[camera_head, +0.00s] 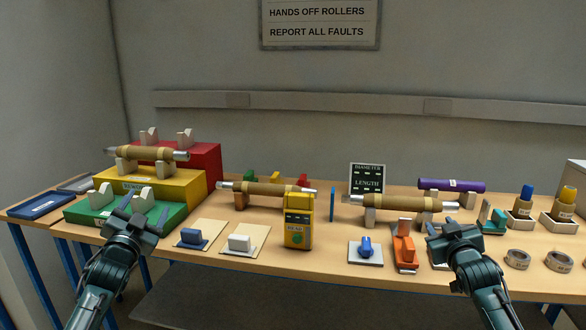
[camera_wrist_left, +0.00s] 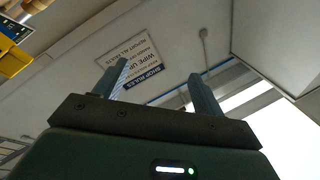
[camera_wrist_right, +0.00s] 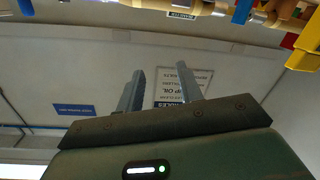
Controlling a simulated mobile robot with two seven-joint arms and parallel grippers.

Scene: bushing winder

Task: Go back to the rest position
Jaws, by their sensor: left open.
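My left gripper (camera_head: 146,208) is raised at the left front of the bench, in front of the green step. Its two fingers are apart and nothing is between them in the left wrist view (camera_wrist_left: 155,85). My right gripper (camera_head: 453,227) is at the right front, in front of the roller on the wooden supports. Its fingers are also apart and empty in the right wrist view (camera_wrist_right: 160,85). Neither gripper visibly holds anything.
The wooden bench (camera_head: 330,262) carries a stepped stand with a yellow block (camera_head: 190,188), brown rollers (camera_head: 265,188), a yellow device (camera_head: 298,228), an orange tool (camera_head: 404,248), a purple roller (camera_head: 450,185) and tape rolls (camera_head: 517,259). Both grippers overlap the bench's front area in the head view.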

